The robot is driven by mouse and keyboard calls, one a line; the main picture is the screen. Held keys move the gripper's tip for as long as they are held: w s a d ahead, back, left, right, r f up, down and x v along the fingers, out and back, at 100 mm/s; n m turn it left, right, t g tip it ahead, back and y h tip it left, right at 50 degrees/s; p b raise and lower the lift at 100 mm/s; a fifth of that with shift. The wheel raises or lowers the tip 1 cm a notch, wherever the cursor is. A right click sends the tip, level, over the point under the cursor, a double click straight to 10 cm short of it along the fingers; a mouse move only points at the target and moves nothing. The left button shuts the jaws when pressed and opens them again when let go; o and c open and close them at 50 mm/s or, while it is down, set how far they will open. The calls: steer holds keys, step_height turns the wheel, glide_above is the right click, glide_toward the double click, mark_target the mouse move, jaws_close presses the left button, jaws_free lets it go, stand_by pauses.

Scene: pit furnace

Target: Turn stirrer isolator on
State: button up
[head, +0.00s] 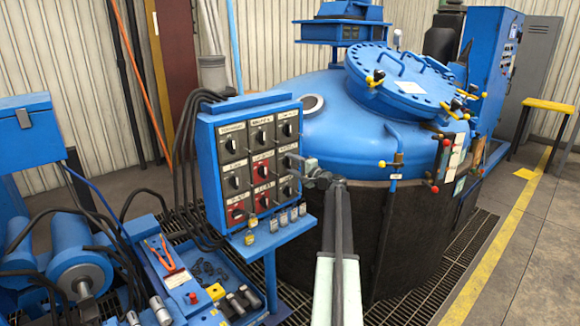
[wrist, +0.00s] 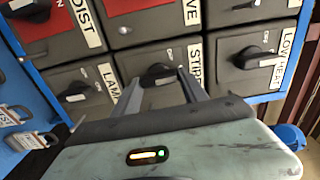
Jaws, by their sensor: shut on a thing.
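The switch panel (head: 208,150) is a blue box with rows of black rotary knobs on grey and red plates. In the wrist view a black knob (wrist: 158,76) sits beside a white label (wrist: 194,62) that reads "STIR", the rest hidden by a finger. My gripper (wrist: 160,82) has one finger on each side of this knob and is shut on it.
A "LAMP" knob (wrist: 76,92) and a "LOW HEAT" knob (wrist: 250,56) flank the held one closely. Padlocks (head: 283,220) hang along the shelf below the panel. The blue furnace vessel (head: 335,130) stands close behind at the right. Black cables run along the panel's left.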

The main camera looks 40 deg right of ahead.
steer(key=shift+w+m, duration=0.1)
steer(key=shift+m, duration=0.2)
steer(key=o, duration=1.4)
steer(key=s, duration=0.7)
steer(key=shift+s+a, duration=0.3)
steer(key=shift+s, duration=0.1)
